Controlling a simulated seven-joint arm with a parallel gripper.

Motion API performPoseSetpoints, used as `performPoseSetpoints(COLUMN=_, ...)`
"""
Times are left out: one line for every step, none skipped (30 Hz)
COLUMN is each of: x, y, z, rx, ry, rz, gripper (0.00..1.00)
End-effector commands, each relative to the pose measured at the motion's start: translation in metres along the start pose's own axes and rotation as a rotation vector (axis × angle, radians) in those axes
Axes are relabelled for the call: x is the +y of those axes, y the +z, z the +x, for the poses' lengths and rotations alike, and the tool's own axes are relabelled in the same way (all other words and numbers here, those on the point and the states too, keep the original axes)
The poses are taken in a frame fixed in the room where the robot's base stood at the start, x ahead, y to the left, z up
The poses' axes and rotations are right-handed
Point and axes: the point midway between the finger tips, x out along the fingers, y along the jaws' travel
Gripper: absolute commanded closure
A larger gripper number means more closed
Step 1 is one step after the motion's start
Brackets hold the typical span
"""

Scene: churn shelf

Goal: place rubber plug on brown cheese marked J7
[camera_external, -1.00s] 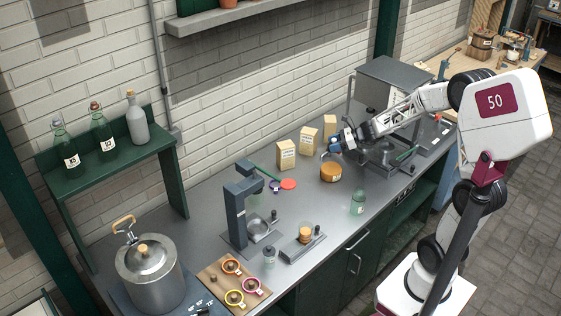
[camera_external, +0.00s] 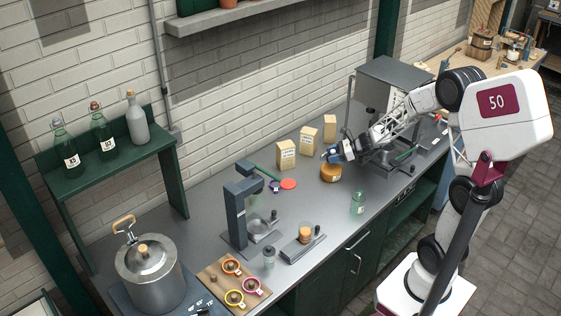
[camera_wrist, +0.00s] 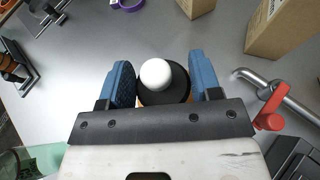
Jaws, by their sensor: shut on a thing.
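The brown cheese (camera_external: 330,174) is an orange-brown round block on the grey bench. A small pale label shows on its side, too small to read. My gripper (camera_external: 332,156) is at the top of the cheese. In the wrist view, my gripper (camera_wrist: 160,88) has its blue fingers either side of a black round plug (camera_wrist: 178,85) with a white ball on top, and it is shut on it. A thin orange-brown edge shows below the plug, so the plug is over the cheese. I cannot tell whether they touch.
Several pale cartons (camera_external: 286,154) stand behind the cheese. A green glass jar (camera_external: 358,203) stands in front to the right. A grey stand (camera_external: 240,208) is to the left. A metal pipe with a red lever (camera_wrist: 270,105) is close right of my gripper in the wrist view.

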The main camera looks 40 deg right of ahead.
Motion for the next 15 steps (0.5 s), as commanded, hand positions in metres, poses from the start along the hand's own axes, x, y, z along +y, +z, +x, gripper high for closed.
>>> performPoseSetpoints(x=0.0, y=0.0, z=0.0, rx=0.0, ry=0.0, rz=0.0, gripper=0.66)
performPoseSetpoints(x=0.0, y=-0.001, z=0.0, rx=0.0, ry=0.0, rz=0.0, gripper=0.66)
performPoseSetpoints(x=0.0, y=-0.003, z=0.001, rx=0.0, ry=0.0, rz=0.001, gripper=0.66)
performPoseSetpoints(x=0.0, y=-0.004, z=0.002, rx=0.001, ry=0.0, rz=0.002, gripper=0.66)
performPoseSetpoints(x=0.0, y=-0.006, z=0.003, rx=0.001, ry=0.001, rz=0.002, gripper=0.66)
performPoseSetpoints(x=0.0, y=-0.01, z=0.004, rx=0.001, ry=0.001, rz=0.003, gripper=0.66)
performPoseSetpoints(x=0.0, y=-0.013, z=0.005, rx=0.001, ry=0.0, rz=0.003, gripper=0.66)
performPoseSetpoints(x=0.0, y=-0.016, z=0.006, rx=0.001, ry=0.0, rz=0.003, gripper=0.66)
performPoseSetpoints(x=0.0, y=-0.02, z=0.008, rx=0.001, ry=0.0, rz=0.003, gripper=0.66)
performPoseSetpoints(x=0.0, y=-0.023, z=0.009, rx=0.001, ry=0.0, rz=0.004, gripper=0.66)
performPoseSetpoints(x=0.0, y=-0.026, z=0.011, rx=0.001, ry=0.001, rz=0.003, gripper=0.66)
performPoseSetpoints(x=0.0, y=-0.029, z=0.012, rx=0.001, ry=0.001, rz=0.002, gripper=0.66)
performPoseSetpoints(x=0.0, y=-0.031, z=0.013, rx=0.001, ry=0.001, rz=0.001, gripper=0.66)
performPoseSetpoints(x=0.0, y=-0.033, z=0.013, rx=0.0, ry=0.0, rz=0.001, gripper=0.66)
performPoseSetpoints(x=0.0, y=-0.034, z=0.014, rx=0.0, ry=0.0, rz=0.001, gripper=0.66)
